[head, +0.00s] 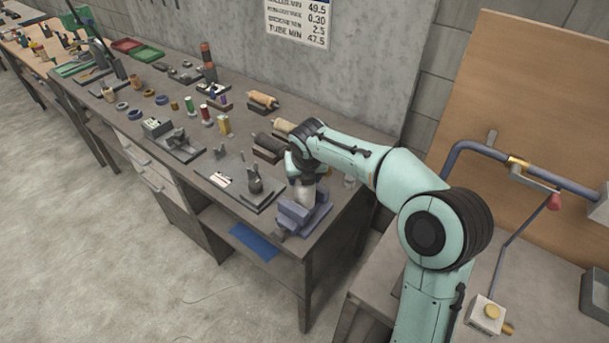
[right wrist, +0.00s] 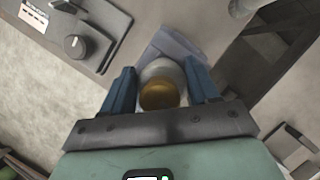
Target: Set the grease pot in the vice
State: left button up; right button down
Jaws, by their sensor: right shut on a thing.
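The grease pot (right wrist: 162,72) is a pale round pot with a golden-brown top. My right gripper (right wrist: 160,76) is shut on it, one dark blue finger on each side. In the head view the pale pot (head: 305,196) shows below my right gripper (head: 303,184), at the blue-grey vice (head: 295,217) near the bench's right end. The vice (right wrist: 172,40) also shows behind the pot in the right wrist view. Whether the pot rests between the jaws or is just above them I cannot tell. My left gripper is not in view.
The workbench (head: 226,152) carries a dark plate with a knob (head: 255,185) left of the vice, rollers on stands (head: 262,99), and several spools and rings. A blue sheet (head: 254,241) lies on the lower shelf. A bent blue tube (head: 480,148) stands at the right.

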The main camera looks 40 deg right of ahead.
jog(key=shift+f, duration=0.1)
jog(key=shift+c, duration=1)
grip_release()
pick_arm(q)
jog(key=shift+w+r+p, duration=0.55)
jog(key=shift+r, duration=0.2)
pick_arm(e)
jog(key=v, duration=1.3)
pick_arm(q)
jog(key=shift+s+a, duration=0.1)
pick_arm(e)
jog(key=shift+s+a, duration=0.1)
jog(key=shift+s, duration=0.05)
